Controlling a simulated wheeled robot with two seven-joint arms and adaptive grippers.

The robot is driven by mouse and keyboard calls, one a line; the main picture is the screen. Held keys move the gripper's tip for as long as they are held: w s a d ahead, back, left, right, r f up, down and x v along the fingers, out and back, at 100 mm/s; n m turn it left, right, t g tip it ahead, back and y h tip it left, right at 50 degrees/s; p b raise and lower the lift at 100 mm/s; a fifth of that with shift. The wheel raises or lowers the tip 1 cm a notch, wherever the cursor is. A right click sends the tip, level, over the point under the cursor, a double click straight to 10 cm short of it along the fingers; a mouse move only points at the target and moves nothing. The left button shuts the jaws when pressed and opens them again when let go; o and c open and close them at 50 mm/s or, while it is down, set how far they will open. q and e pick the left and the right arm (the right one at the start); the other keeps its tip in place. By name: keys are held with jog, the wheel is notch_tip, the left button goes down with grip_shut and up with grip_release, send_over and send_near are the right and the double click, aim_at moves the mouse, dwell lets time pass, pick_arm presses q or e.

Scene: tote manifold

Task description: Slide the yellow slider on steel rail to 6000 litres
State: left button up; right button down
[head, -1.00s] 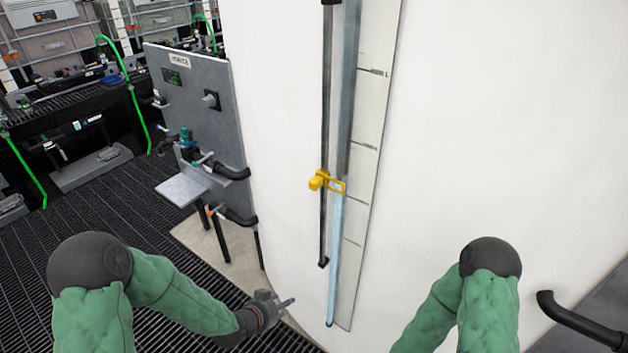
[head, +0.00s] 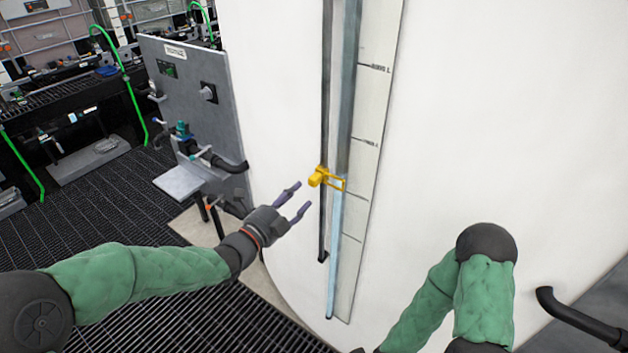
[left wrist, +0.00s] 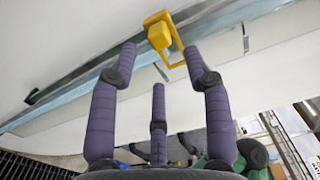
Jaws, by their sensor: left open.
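The yellow slider (head: 318,178) sits on the dark steel rail (head: 324,225) on the white tank, with its yellow frame reaching right across the sight tube (head: 336,240). The scale plate (head: 366,140) beside the tube has tick marks with labels too small to read surely. My left gripper (head: 297,201) is open and empty, just left of and slightly below the slider, not touching it. In the left wrist view the slider (left wrist: 160,36) shows ahead, beyond and between the spread fingertips. My right arm (head: 470,290) is at lower right; its gripper is out of view.
The white tank (head: 500,100) fills the middle and right. A grey control panel (head: 190,90) with valves and pipes stands left of it. A black pipe (head: 580,320) sticks out at lower right. Dark grating floor (head: 110,210) lies at left.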

aim_at(311, 184)
pick_arm(q)
jog(key=x, duration=0.8)
jog(key=shift+w+d, duration=0.1)
jog(key=shift+w, duration=0.05)
jog(key=shift+f, duration=0.1)
grip_shut()
